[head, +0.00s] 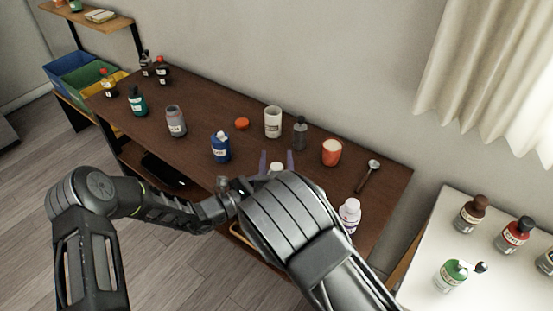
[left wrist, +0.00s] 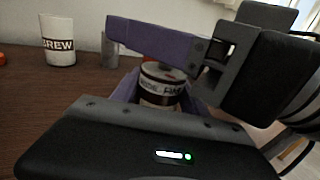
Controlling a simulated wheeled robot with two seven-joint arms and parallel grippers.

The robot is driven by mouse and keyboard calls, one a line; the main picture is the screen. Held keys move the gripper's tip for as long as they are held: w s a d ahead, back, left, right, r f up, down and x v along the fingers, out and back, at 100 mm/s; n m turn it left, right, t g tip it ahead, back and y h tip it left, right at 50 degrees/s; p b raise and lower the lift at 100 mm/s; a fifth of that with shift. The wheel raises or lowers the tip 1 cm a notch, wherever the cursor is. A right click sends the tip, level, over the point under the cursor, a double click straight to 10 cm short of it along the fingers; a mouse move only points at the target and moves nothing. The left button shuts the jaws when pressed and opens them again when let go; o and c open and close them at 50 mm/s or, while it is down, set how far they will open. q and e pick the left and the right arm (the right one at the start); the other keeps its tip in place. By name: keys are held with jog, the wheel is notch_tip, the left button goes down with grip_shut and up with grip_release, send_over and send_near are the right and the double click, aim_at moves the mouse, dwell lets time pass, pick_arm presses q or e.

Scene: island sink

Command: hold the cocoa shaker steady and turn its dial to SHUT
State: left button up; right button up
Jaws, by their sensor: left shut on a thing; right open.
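The cocoa shaker (left wrist: 162,88), a round container with a pale label band and dark lettering, stands between the purple fingers of my left gripper (left wrist: 158,98), which is shut on it. In the left wrist view one right finger crosses in front of the shaker's upper part. The dial's setting cannot be read.
A blue bottle (head: 220,147) is left, a white bottle (head: 349,214) right. A white side table (head: 425,272) holds several bottles.

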grip_shut()
dwell(0.6)
